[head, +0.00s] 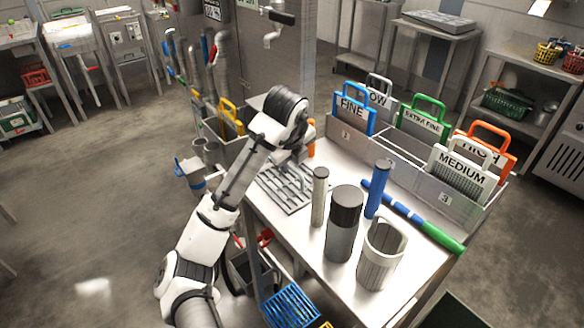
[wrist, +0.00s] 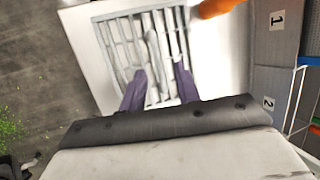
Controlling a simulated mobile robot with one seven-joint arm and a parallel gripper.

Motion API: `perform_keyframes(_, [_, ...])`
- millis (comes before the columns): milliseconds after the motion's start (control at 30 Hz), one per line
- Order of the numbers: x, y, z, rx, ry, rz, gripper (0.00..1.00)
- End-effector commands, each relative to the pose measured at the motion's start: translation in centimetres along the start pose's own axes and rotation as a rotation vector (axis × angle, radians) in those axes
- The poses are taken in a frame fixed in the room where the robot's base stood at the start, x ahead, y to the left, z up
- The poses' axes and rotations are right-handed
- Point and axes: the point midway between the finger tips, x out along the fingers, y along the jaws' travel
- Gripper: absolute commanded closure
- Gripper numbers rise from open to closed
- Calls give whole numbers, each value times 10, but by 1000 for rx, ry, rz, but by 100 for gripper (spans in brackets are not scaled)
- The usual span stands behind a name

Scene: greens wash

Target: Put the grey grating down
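The grey grating (head: 283,190) is a flat slatted panel at the left end of the metal table, under my gripper. In the wrist view the grating (wrist: 112,42) fills the upper middle, over the pale table top. It looks flat on the table, but I cannot tell whether all of it touches. My gripper (wrist: 161,82) has its two purple fingers apart, pointing at the grating's slats. Nothing is clearly clamped between them; the fingertips are over or among the slats. In the head view my wrist hides the fingers and part of the grating.
A grey cylinder (head: 319,197), a dark-topped canister (head: 343,230), a ribbed cup (head: 381,255) and a blue cylinder (head: 377,188) stand right of the grating. A rack (head: 440,190) of labelled, coloured-handle plates lines the back. An orange object (wrist: 220,7) lies beside the grating.

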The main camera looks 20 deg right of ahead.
Motion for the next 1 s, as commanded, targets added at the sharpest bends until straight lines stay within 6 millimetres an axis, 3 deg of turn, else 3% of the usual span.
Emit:
perform_keyframes(100, [-30, 0, 3, 0, -9, 1, 68])
perform_keyframes(333, [-64, 0, 1, 1, -5, 1, 68])
perform_keyframes(500, [-74, 0, 1, 0, -3, 1, 68])
perform_keyframes(800, [-77, -1, 1, -9, -3, -10, 68])
perform_keyframes(933, [-92, -14, 14, -120, -36, -155, 68])
perform_keyframes(1000, [-112, -25, 32, -251, -69, -321, 68])
